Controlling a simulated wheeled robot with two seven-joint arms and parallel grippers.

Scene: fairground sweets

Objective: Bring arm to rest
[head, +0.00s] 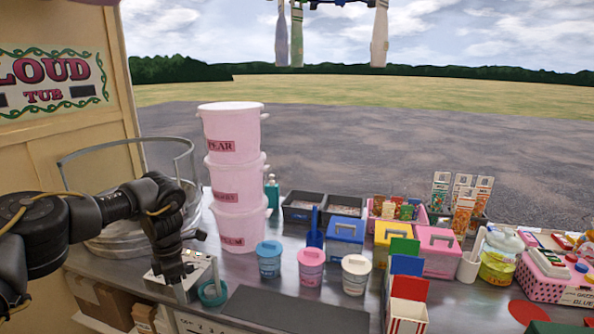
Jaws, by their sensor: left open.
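My left arm (90,213) comes in from the left edge, black and bent down at the wrist. My left gripper (183,290) points down at the front left of the metal counter (250,285), over or beside a small silver box (203,268). Its jaws are open and I see nothing between them. A teal round item (213,293) is just right of the fingers; I cannot tell whether they touch. My right gripper is not in view.
A clear-walled round tub (125,160) stands behind my left arm. Stacked pink tubs (233,180) rise right of it. Small lidded pots (311,266), coloured boxes (345,240) and a striped carton (408,305) crowd the counter. A dark mat (290,310) lies bare in front.

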